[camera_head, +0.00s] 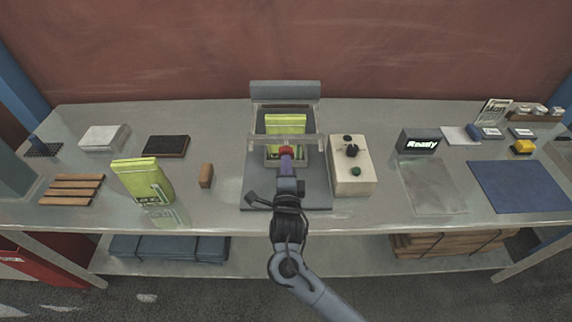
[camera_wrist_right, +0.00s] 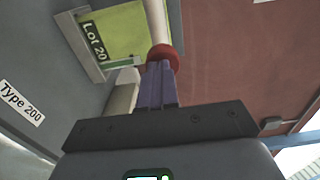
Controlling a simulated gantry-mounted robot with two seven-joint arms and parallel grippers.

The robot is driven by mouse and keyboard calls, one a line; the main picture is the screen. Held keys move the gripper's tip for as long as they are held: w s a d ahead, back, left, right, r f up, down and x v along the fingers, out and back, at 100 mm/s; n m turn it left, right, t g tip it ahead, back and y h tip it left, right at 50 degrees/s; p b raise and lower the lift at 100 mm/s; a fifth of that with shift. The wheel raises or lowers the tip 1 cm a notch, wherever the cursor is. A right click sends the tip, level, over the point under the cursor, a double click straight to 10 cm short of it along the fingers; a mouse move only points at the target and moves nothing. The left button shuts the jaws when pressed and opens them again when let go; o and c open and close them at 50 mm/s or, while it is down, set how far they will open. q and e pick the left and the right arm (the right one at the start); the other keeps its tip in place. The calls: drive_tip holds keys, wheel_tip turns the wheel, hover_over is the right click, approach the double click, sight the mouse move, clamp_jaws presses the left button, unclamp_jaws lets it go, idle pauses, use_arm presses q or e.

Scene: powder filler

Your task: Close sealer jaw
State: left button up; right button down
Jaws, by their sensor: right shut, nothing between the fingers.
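The sealer (camera_head: 317,185) stands mid-table with a grey base and a grey bar (camera_head: 285,91) at its back. A pale crossbar (camera_head: 312,140), seemingly its jaw, spans the front of a green pouch (camera_head: 286,123) standing in the sealer. A red knob (camera_head: 286,149) sits near the crossbar's middle. My right gripper (camera_head: 286,157) is shut and empty, its purple fingertips at the knob. In the right wrist view the red knob (camera_wrist_right: 165,54) shows right beyond the shut fingertips (camera_wrist_right: 158,68); I cannot tell whether they touch. My left gripper is not in view.
A cream control box (camera_head: 363,182) with dark knobs and a green button stands close right of the sealer. A second green pouch (camera_head: 142,181) and a brown block (camera_head: 206,175) stand to the left. A display reading "Ready" (camera_head: 421,143) is further right.

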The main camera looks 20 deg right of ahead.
sight(287, 150)
drive_tip(key=b+x, duration=0.4)
drive_tip(key=x, duration=0.2)
drive_tip(key=shift+w+f, duration=0.1)
drive_tip(key=shift+w, duration=0.1)
drive_tip(key=shift+d+f, duration=0.1)
drive_tip(key=shift+f, duration=0.1)
drive_tip(key=shift+s, duration=0.1)
